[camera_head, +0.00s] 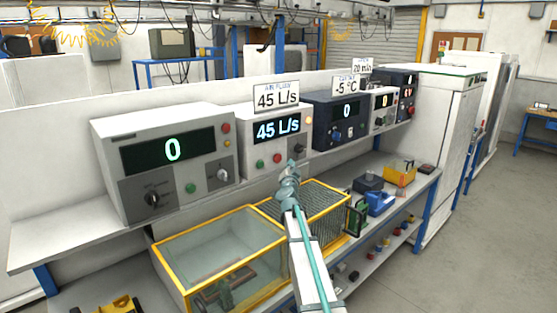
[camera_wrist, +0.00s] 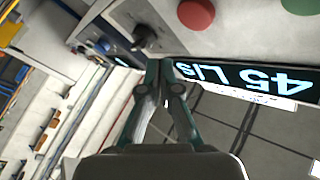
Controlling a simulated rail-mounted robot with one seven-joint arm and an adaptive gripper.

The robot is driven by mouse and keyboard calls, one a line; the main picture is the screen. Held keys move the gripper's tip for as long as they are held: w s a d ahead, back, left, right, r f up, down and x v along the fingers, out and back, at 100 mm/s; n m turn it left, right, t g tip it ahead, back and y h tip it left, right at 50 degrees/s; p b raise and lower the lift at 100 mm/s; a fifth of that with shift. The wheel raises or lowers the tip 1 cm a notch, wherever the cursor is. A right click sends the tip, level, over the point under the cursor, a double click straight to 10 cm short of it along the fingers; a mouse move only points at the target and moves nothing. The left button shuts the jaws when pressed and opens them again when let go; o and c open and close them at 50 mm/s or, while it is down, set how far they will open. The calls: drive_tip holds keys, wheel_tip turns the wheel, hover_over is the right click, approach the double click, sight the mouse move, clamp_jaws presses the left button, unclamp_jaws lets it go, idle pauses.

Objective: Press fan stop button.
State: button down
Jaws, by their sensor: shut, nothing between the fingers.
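The airflow unit (camera_head: 243,139) is a white box on the shelf with a lit display (camera_head: 277,128) reading 45 L/s. Below the display are a green button (camera_head: 260,163), a red button (camera_head: 277,158) and a dark knob (camera_head: 297,149). My gripper (camera_head: 291,164) is shut and empty in front of the panel's lower right, just right of the red button in this view. In the wrist view my closed fingertips (camera_wrist: 165,64) appear between the knob (camera_wrist: 147,39) and the upside-down display (camera_wrist: 250,82). The red button (camera_wrist: 196,13) is above and right of them. Contact with the panel cannot be told.
A white unit reading 0 (camera_head: 171,151) stands left, and a dark blue unit (camera_head: 340,121) stands right. A yellow-framed clear box (camera_head: 222,259) and a mesh-topped box (camera_head: 317,211) sit below. A sign (camera_head: 277,95) reading 45 L/s stands above the airflow unit.

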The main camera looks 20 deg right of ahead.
sight(282, 157)
drive_tip(key=shift+w+a+p, duration=0.2)
drive_tip(key=shift+w+a, duration=0.05)
drive_tip(key=shift+w, duration=0.4)
drive_tip(key=shift+w+a+p, duration=0.15)
drive_tip(key=shift+w+a, duration=0.05)
drive_tip(key=shift+w, duration=0.5)
drive_tip(key=shift+w+a+p, duration=0.2)
drive_tip(key=shift+w+a, duration=0.05)
drive_tip(key=shift+w, duration=0.4)
drive_tip(key=shift+w, duration=0.1)
drive_tip(key=shift+w+a+p, duration=0.15)
drive_tip(key=shift+w+p, duration=0.15)
drive_tip(key=shift+p, duration=0.05)
drive_tip(key=shift+w+a, duration=0.15)
drive_tip(key=shift+w, duration=0.2)
idle(0.5)
drive_tip(key=shift+s, duration=0.1)
drive_tip(key=shift+s+d, duration=0.25)
drive_tip(key=shift+s, duration=0.4)
drive_tip(key=shift+s, duration=0.1)
drive_tip(key=s, duration=0.1)
drive_tip(key=s+d, duration=0.1)
drive_tip(key=s, duration=0.2)
drive_tip(key=shift+s+d, duration=0.25)
drive_tip(key=shift+d, duration=0.15)
